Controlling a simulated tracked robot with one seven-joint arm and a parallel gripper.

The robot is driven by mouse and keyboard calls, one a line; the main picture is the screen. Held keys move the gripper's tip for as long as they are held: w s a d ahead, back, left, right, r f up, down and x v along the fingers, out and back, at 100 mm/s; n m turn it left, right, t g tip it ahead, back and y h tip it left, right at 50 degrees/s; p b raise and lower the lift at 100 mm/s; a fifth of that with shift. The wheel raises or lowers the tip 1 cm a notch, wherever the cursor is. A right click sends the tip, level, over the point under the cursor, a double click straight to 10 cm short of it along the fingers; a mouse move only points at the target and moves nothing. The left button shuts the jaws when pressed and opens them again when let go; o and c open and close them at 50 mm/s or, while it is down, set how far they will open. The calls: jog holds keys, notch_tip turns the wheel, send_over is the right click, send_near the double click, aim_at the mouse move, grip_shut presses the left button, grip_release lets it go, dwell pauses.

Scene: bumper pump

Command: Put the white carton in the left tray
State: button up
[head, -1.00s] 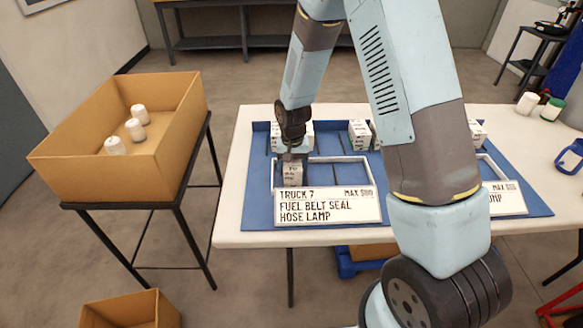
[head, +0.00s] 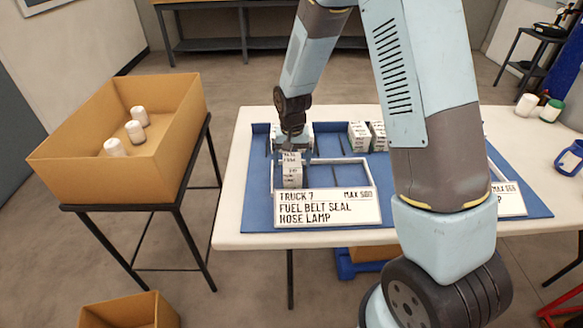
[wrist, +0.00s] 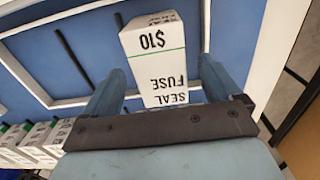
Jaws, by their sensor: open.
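The white carton (head: 291,171) stands upright inside the left tray (head: 333,162), at its left side behind the sign. In the wrist view the carton (wrist: 154,62) shows "$10" and "SEAL FUSE" with a green line. My gripper (head: 294,143) is above the carton in the head view. In the wrist view my gripper (wrist: 160,82) is open, with one finger to each side of the carton and gaps beside it. The carton's base is partly hidden by the sign in the head view.
A sign (head: 328,206) reads "TRUCK 7, FUEL BELT SEAL HOSE LAMP". More cartons (head: 367,135) stand in a row behind the tray. A second sign (head: 508,199) is at right, partly hidden by my arm. A cardboard box (head: 62,178) with white canisters stands at left.

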notch_tip(320, 180, up, 8)
notch_tip(320, 180, up, 10)
jog(key=t, duration=0.1)
send_over(292, 162)
jog(key=s+d, duration=0.3)
jog(key=d, duration=0.3)
jog(key=s+d+r+t, duration=0.2)
jog(key=s+d+r, duration=0.35)
jog(key=r, duration=0.25)
jog(key=s+d+r+t, duration=0.1)
jog(key=s+d+r, duration=0.2)
jog(key=s, duration=0.5)
jog(key=s+d+r+t, duration=0.1)
jog(key=s+d+r, duration=0.3)
jog(key=s, duration=0.5)
jog(key=shift+s+r+t, duration=0.15)
jog(key=shift+r+t, duration=0.1)
jog(key=shift+t, duration=0.05)
